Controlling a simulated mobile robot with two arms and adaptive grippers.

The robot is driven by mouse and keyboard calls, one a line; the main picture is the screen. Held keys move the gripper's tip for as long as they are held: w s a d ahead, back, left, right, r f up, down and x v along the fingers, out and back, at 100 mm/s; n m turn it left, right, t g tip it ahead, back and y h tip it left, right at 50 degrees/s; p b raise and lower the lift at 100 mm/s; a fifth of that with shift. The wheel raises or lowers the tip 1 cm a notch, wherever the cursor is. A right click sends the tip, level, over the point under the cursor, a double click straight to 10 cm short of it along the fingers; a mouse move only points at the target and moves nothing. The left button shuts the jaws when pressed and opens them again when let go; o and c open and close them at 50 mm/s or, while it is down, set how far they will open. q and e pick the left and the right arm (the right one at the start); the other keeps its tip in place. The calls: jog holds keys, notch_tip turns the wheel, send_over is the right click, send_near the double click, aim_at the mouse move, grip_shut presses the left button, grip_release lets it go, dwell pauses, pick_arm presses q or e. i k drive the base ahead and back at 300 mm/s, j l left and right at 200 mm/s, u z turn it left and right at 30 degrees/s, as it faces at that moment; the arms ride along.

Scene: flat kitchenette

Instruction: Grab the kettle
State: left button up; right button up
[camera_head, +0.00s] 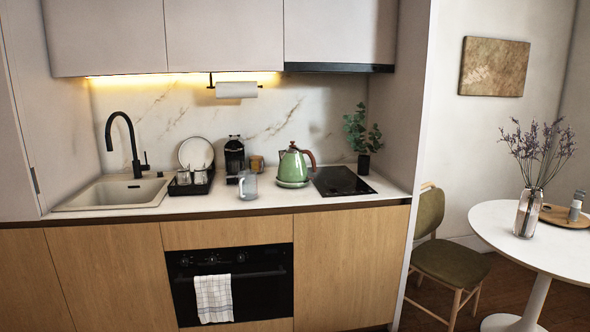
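The kettle (292,165) is green with a brown curved handle and a dark lid knob. It stands upright on a green base on the white countertop (225,203), just left of the black cooktop (340,181). Its handle is on the right side and its spout points left. Neither of my grippers shows in the head view.
A glass jug (248,184) stands to the left in front of the kettle. A black coffee machine (234,158), a dish rack (190,184) and a sink (115,193) are further left. A plant (362,137) stands behind the cooktop. A chair (447,259) and round table (500,219) are right.

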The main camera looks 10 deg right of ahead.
aim_at(293, 167)
jog(key=i+l+u, duration=0.1)
jog(key=i, duration=0.4)
jog(key=i+l+u, duration=0.1)
jog(key=i+l, duration=0.15)
jog(key=i, duration=0.25)
